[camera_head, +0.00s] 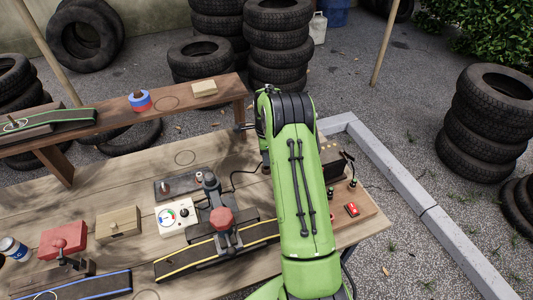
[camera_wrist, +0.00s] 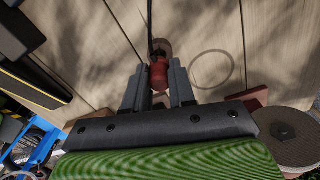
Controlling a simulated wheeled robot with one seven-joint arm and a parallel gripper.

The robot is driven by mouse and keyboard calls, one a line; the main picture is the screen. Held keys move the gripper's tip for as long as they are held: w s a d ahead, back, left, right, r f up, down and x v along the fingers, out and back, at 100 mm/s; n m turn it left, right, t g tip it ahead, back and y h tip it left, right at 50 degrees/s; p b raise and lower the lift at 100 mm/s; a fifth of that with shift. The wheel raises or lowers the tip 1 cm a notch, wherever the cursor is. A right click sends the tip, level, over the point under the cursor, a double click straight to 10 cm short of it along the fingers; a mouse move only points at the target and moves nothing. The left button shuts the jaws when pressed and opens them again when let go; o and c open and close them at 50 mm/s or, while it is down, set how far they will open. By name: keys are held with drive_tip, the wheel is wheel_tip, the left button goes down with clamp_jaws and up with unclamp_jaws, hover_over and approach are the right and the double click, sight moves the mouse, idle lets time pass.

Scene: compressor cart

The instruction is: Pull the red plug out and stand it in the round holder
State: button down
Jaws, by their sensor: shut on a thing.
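The red plug (camera_wrist: 159,76) is between the two fingers of my gripper (camera_wrist: 157,68) in the wrist view, with a black cable running away from its far end. My gripper is shut on it. A round reddish-brown piece (camera_wrist: 164,46), perhaps the round holder, shows just beyond the plug; I cannot tell whether the plug touches it or is above it. In the head view my green arm hides the gripper and the plug. The black cable (camera_head: 242,171) shows left of my arm there.
A drawn circle (camera_wrist: 211,69) lies right of the plug. A dark panel (camera_head: 332,155) stands right of my arm.

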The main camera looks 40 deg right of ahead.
drive_tip(key=shift+f+b, duration=0.45)
drive_tip(key=shift+f, duration=0.5)
drive_tip(key=shift+f+b, duration=0.4)
drive_tip(key=shift+f, duration=0.1)
idle(0.5)
drive_tip(key=shift+c, duration=1.9)
unclamp_jaws()
drive_tip(key=shift+r+p, duration=2.4)
drive_tip(key=shift+r, duration=1.15)
